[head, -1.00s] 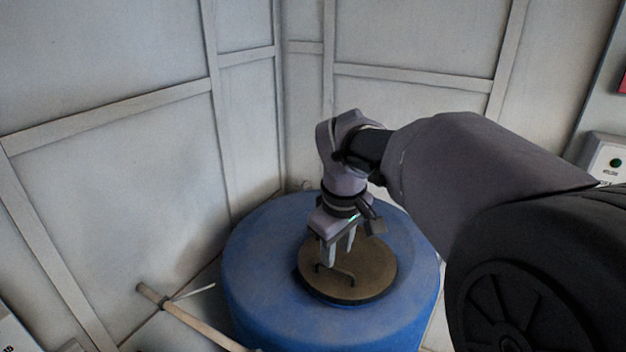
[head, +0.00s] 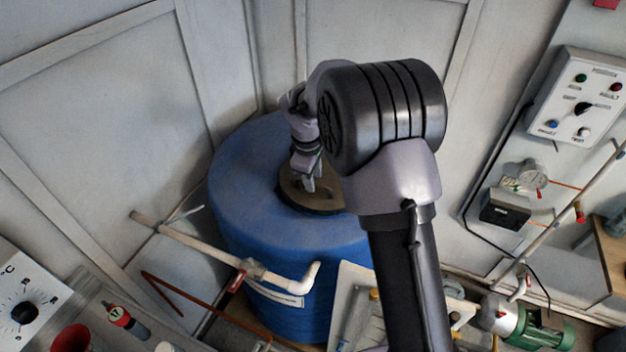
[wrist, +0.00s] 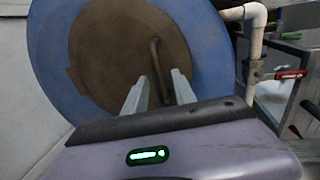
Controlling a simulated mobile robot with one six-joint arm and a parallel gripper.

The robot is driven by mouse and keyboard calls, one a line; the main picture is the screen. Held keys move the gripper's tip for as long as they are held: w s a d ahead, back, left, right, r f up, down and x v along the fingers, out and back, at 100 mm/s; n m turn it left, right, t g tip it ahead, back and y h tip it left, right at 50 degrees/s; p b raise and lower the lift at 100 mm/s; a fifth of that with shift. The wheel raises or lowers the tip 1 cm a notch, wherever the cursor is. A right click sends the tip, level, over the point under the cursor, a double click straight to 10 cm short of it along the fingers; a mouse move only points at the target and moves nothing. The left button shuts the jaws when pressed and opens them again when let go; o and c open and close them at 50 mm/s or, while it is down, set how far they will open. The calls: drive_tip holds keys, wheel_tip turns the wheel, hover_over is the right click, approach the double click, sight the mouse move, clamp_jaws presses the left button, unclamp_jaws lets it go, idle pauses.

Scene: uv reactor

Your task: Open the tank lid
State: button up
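The blue tank (head: 250,190) stands in the corner, with a round brown lid (head: 290,193) on top. The lid lies flat on the tank and also shows in the wrist view (wrist: 110,60). A bent bar handle (wrist: 157,62) rises from the lid. My gripper (head: 309,187) points down over the lid in the head view. In the wrist view its two fingers (wrist: 160,85) are apart with nothing held between them. The handle appears between and beyond the fingertips; I cannot tell whether they touch it. My arm hides the right part of the lid in the head view.
A white pipe (head: 205,245) runs in front of the tank, with a red-handled valve (wrist: 288,75) near it in the wrist view. Pale wall panels (head: 100,120) close in behind. A control box (head: 578,95) hangs at right, above a green pump (head: 545,335).

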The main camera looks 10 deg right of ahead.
drive_tip(key=shift+f, duration=0.3)
drive_tip(key=shift+c, duration=0.2)
clamp_jaws()
drive_tip(key=shift+r, duration=0.1)
idle(1.0)
